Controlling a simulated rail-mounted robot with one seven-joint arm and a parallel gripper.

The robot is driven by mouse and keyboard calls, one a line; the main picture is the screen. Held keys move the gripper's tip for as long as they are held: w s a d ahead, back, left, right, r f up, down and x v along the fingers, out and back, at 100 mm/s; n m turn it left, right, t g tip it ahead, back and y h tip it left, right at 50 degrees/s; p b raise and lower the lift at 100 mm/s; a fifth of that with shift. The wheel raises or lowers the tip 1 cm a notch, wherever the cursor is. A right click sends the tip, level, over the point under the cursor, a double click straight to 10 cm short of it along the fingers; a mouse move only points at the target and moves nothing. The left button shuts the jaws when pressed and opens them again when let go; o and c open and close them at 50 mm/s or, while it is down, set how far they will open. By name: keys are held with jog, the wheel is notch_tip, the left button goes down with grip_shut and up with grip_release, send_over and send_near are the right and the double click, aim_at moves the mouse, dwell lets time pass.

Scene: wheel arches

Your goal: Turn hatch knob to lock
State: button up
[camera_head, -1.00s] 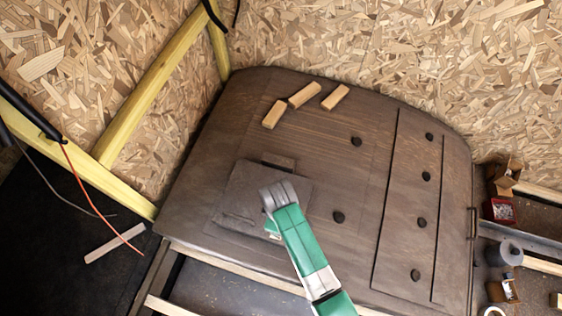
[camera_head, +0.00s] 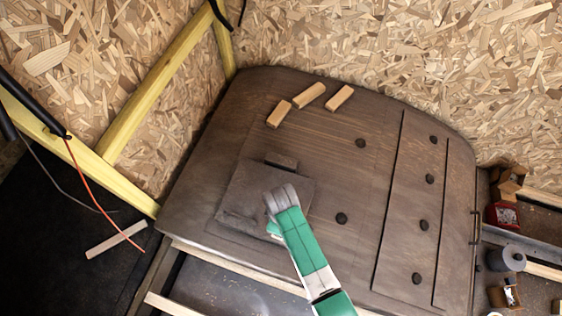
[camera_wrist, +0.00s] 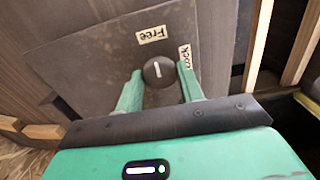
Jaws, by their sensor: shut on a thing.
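The hatch knob (camera_wrist: 158,72) is a dark round dial with a white pointer line in the wrist view. It sits on a flat grey-brown hatch plate (camera_wrist: 90,55). The pointer stands nearly upright in the picture, towards the "Free" label (camera_wrist: 152,35). The "Lock" label (camera_wrist: 185,56) lies to the upper right of the knob. My green gripper (camera_wrist: 160,80) is shut on the knob, one finger on each side. In the head view, my gripper (camera_head: 273,230) is over the hatch plate (camera_head: 240,193) and my wrist hides the knob.
Several wooden blocks (camera_head: 310,95) lie on the brown wheel arch panel (camera_head: 330,150) above the hatch. Dark round studs (camera_head: 341,219) dot the panel. Boxes (camera_head: 507,181) and a grey roll (camera_head: 508,258) stand at right. A yellow beam (camera_head: 140,110) stands at left.

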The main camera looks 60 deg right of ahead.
jog(key=shift+r, duration=0.1)
jog(key=m+p, duration=0.2)
jog(key=m, duration=0.2)
jog(key=m+p, duration=0.1)
jog(key=m, duration=0.3)
jog(key=shift+m+p, duration=0.3)
jog(key=shift+m, duration=0.1)
jog(key=m+p, duration=0.1)
jog(key=m, duration=0.7)
jog(key=shift+m+p, duration=0.3)
jog(key=shift+p, duration=0.1)
jog(key=shift+m, duration=0.3)
jog(key=o, duration=1)
